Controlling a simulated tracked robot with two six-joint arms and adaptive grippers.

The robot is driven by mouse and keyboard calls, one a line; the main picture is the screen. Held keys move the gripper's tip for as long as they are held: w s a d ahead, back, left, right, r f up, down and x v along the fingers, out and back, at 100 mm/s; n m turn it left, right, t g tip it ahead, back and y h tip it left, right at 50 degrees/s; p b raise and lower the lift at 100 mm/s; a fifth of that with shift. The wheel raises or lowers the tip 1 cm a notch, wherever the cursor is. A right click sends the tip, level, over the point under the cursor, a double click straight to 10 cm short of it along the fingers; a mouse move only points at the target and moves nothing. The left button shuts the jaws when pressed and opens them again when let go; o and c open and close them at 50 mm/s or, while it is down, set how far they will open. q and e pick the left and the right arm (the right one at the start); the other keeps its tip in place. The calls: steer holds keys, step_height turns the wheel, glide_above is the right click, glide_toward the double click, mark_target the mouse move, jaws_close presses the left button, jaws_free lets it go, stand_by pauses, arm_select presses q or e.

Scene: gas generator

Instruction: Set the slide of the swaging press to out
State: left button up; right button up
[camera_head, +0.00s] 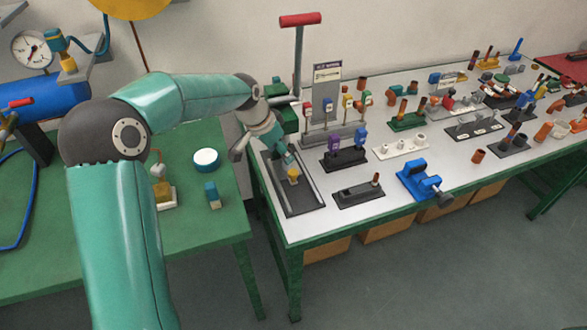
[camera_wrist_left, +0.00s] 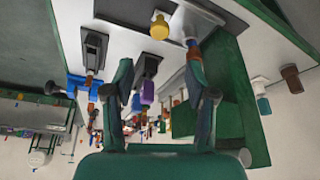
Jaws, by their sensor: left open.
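The swaging press stands at the left end of the white table, with a green body (camera_head: 284,112) and a red-topped lever (camera_head: 300,20) upright. In front is a dark base with light rails (camera_head: 308,190). A yellow knob (camera_head: 293,174), seemingly on the slide, sits between the rails. In the left wrist view the knob (camera_wrist_left: 159,28) is beyond the fingertips and the green body (camera_wrist_left: 245,85) is at right. My left gripper (camera_head: 264,146) is over the base, close to the knob, partly hiding the press. Its fingers (camera_wrist_left: 164,92) are spread with nothing clearly held. My right gripper is out of view.
A dark stand with purple-blue pieces (camera_head: 345,155), a grey block (camera_head: 358,194) and a blue vice (camera_head: 420,180) stand right of the press. The green table (camera_head: 215,235) at left holds a white round container (camera_head: 206,158). A gap separates the tables.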

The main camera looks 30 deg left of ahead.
mark_target(293, 172)
arm_select(q)
steer(key=p+x, duration=0.1)
steer(key=x, duration=1)
steer(key=shift+w+f+p, duration=0.1)
steer(key=shift+f+p, duration=0.2)
steer(key=shift+p, duration=0.05)
jaws_close()
